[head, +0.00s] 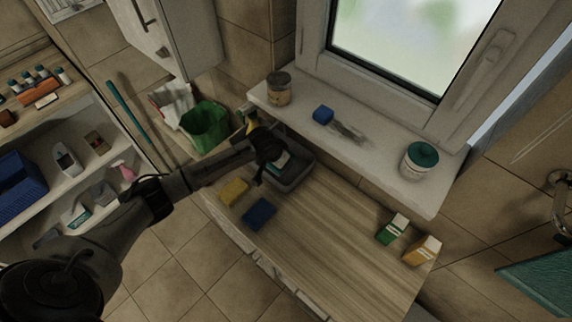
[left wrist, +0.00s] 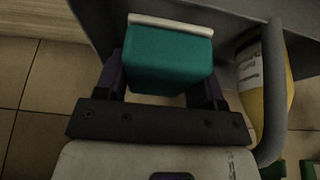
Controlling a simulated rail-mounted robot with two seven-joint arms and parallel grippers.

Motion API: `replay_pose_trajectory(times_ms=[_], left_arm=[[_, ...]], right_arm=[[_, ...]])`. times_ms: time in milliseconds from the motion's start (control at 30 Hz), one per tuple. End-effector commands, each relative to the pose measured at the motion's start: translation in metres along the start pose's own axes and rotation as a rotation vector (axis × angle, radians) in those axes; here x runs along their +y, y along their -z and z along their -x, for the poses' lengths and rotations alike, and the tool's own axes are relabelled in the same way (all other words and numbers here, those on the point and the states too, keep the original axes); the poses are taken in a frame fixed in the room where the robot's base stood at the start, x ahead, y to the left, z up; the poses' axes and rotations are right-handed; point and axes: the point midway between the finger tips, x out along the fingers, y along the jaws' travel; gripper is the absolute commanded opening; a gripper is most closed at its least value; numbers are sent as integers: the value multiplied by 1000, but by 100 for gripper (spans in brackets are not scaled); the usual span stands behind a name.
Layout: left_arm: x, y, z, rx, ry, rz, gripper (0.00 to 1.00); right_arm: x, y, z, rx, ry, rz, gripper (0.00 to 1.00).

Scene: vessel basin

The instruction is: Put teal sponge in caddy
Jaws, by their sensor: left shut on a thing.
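The teal sponge (left wrist: 170,60) with a pale strip along one edge is between the fingers of my left gripper (left wrist: 163,78) in the left wrist view. In the head view my left gripper (head: 272,156) is over the grey caddy (head: 299,176) at the back of the wooden counter. The sponge (head: 281,161) shows small within the caddy's outline; I cannot tell whether it is above the floor or resting on it. The caddy's grey wall (left wrist: 232,14) is close beside the sponge in the left wrist view. My right gripper is not in view.
A yellow bottle (left wrist: 263,85) stands by a grey bar beside my left gripper. A yellow sponge (head: 233,191) and a blue sponge (head: 259,214) lie in front of the caddy. Green (head: 392,229) and orange (head: 422,250) boxes stand at right. The middle counter is clear.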

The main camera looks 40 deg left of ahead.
Motion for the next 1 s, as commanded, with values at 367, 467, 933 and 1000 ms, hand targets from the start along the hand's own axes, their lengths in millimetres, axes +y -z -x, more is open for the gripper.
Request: replay_pose_trajectory(times_ms=[367, 467, 933, 1000], left_arm=[[0, 14, -36, -2, 1, -1, 37], [0, 13, -40, 0, 0, -1, 37], [0, 2, -77, 0, 1, -1, 37], [0, 2, -77, 0, 0, -1, 37]], right_arm=[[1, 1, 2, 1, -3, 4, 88], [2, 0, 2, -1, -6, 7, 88], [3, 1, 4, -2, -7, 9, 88], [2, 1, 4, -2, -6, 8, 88]])
